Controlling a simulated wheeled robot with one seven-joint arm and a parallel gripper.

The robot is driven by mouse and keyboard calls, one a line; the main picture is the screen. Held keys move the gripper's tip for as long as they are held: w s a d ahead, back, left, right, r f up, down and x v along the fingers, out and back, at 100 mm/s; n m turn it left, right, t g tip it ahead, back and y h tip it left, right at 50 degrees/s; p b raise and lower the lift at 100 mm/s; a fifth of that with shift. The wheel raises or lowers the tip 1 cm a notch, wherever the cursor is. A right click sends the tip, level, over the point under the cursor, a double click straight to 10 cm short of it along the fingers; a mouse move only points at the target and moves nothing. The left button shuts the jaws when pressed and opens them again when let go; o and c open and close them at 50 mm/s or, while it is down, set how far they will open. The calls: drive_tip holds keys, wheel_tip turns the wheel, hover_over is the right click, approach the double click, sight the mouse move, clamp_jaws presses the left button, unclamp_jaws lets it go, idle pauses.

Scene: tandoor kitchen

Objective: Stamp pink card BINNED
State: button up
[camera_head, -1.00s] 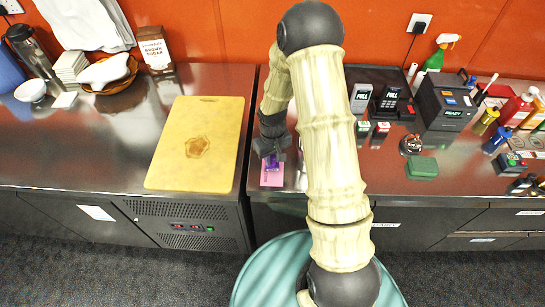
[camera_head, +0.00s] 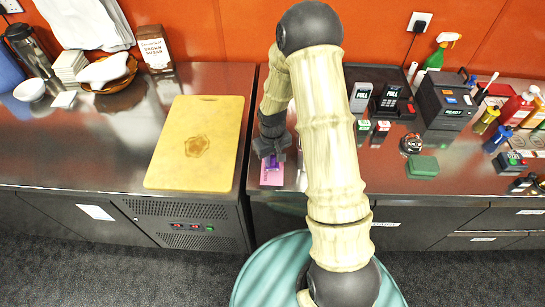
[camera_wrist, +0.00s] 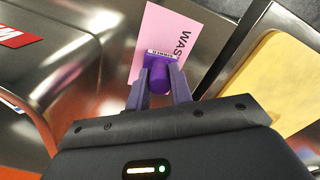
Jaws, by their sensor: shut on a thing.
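The pink card (camera_head: 272,178) lies flat on the steel counter, just right of the gap beside the cutting board. In the wrist view the pink card (camera_wrist: 158,32) shows part of a printed word, "WAS". My gripper (camera_head: 271,156) is above the card. In the wrist view my gripper (camera_wrist: 158,88) is shut on a purple stamp (camera_wrist: 160,70). The stamp has a pale label strip with small lettering that I cannot read for sure. The stamp is over the card's lower part; whether its underside touches the card is hidden.
A yellow cutting board (camera_head: 198,145) lies to the left. To the right stand two card terminals (camera_head: 388,98), small stamps (camera_head: 380,131), a round tin (camera_head: 411,144), a green pad (camera_head: 423,166) and a black printer (camera_head: 445,105). Several bottles stand at far right.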

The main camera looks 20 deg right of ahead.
drive_tip(key=shift+s+f, duration=0.1)
drive_tip(key=shift+f, duration=0.3)
idle(1.4)
drive_tip(key=shift+r, duration=0.1)
drive_tip(key=shift+r+p, duration=2.6)
drive_tip(key=shift+r, duration=0.9)
drive_tip(key=shift+d, duration=0.15)
